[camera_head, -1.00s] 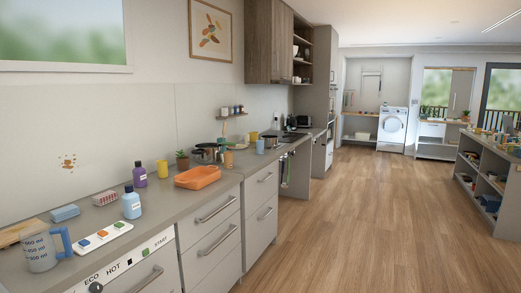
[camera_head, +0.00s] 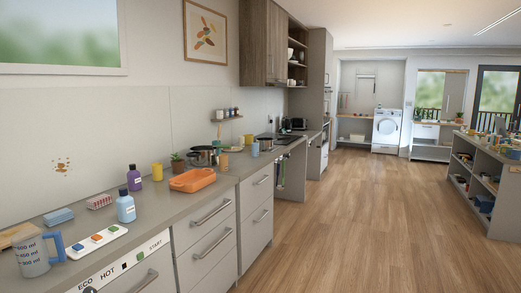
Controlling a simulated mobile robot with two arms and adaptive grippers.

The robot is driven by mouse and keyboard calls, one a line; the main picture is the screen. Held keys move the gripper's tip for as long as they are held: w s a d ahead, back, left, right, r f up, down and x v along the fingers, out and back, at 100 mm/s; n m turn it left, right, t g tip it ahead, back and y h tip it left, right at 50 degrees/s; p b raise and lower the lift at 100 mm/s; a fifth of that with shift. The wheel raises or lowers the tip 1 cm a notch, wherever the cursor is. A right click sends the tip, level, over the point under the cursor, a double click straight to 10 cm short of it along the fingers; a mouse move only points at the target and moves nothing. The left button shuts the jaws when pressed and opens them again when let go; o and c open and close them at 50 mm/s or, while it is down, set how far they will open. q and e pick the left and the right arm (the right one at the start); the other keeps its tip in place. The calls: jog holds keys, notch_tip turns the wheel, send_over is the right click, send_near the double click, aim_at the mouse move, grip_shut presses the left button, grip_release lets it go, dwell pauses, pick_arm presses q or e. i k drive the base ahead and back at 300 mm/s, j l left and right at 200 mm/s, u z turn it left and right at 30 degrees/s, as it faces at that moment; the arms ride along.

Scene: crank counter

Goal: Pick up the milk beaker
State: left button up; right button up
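A clear beaker with measuring marks and a blue handle (camera_head: 34,256) stands upright on the grey counter (camera_head: 150,222) at the lower left of the head view. Its handle points to the right. I cannot tell whether this is the milk beaker, and no milk shows in it. Neither of my grippers is in view.
Near the beaker are a wooden board (camera_head: 14,236), a white panel with coloured buttons (camera_head: 96,240), a blue sponge (camera_head: 58,216) and a blue bottle (camera_head: 125,208). An orange tray (camera_head: 192,180) is further along. The wooden floor (camera_head: 330,220) to the right is clear.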

aim_at(255, 147)
jog(key=i+l+z, duration=0.25)
jog(key=i, duration=0.35)
jog(key=i+z, duration=0.3)
jog(key=i, duration=1.55)
jog(key=i+u, duration=0.4)
jog(key=i+l+u, duration=0.6)
jog(key=i+u, duration=0.15)
jog(key=i+l+u, duration=0.4)
